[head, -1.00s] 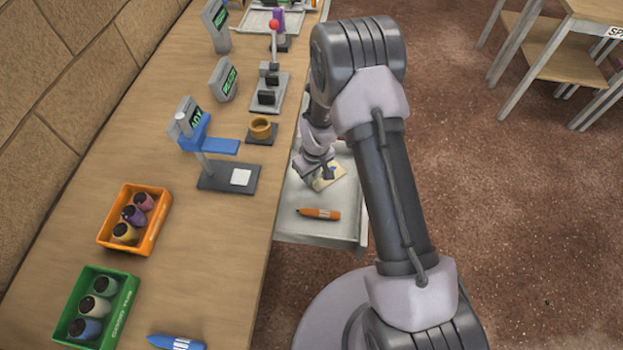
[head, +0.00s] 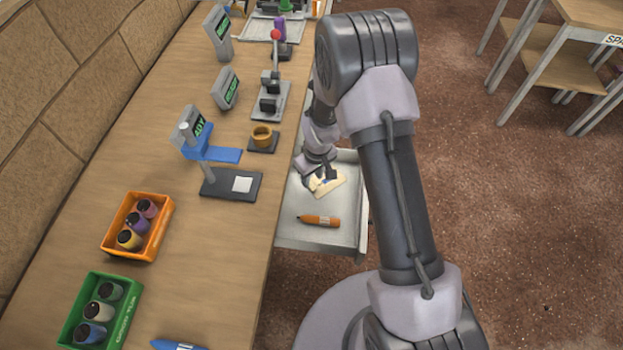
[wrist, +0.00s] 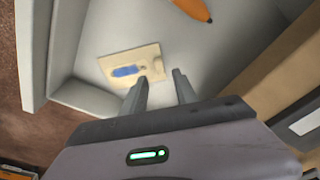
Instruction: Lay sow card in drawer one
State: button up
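A cream card with a blue mark (head: 338,190) lies flat in the open pale-grey drawer (head: 293,232) at the bench's edge. It also shows in the wrist view (wrist: 115,62), on the drawer floor near a corner. I cannot read whether it is the sow card. My gripper (head: 322,182) is down inside the drawer at the card. In the wrist view my gripper (wrist: 160,85) has its two fingers apart with nothing held between them. The fingertips are close to the card's near edge; whether they touch it I cannot tell.
An orange marker (head: 319,220) lies in the same drawer, which also shows in the wrist view (wrist: 192,8).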

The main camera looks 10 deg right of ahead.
jog(key=s+d+r+m+t+p, duration=0.15)
jog(key=s+r, duration=0.25)
jog(key=r, duration=1.1)
jog(key=s+r+m+t+p, duration=0.1)
jog(key=s+r+m, duration=0.2)
jog(key=r, duration=1.1)
jog(key=s+r+m+t, duration=0.1)
jog(key=s+r+m, duration=0.1)
jog(key=s+r, duration=0.3)
jog(key=s+r+m+t+y, duration=0.1)
jog(key=s+r+m, duration=0.2)
jog(key=s, duration=0.9)
notch_tip(320, 180, up, 3)
jog(key=shift+s+a+f, duration=0.2)
jog(key=shift+a, duration=0.2)
jog(key=shift+f+b, duration=0.15)
jog(key=shift+b, duration=0.2)
